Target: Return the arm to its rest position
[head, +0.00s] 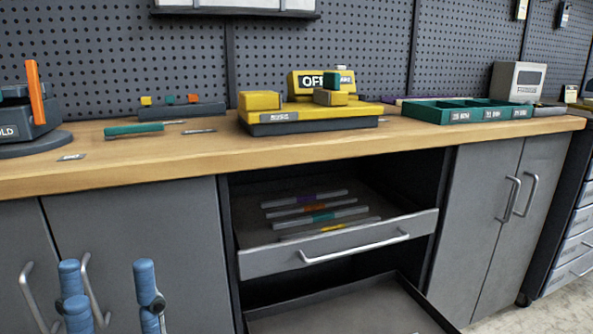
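My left gripper (107,285) shows at the lower left of the head view, in front of the grey cabinet doors and below the worktop. The rest of my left arm is cut off by the bottom edge. My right gripper and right arm are not in view.
The wooden worktop (180,158) carries a yellow-and-black device (310,112) and a green compartment tray (465,110). Below it, a drawer (340,250) holding several slim bars stands pulled out. A lower tray (350,315) also sticks out. Door handles (35,300) are near my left gripper.

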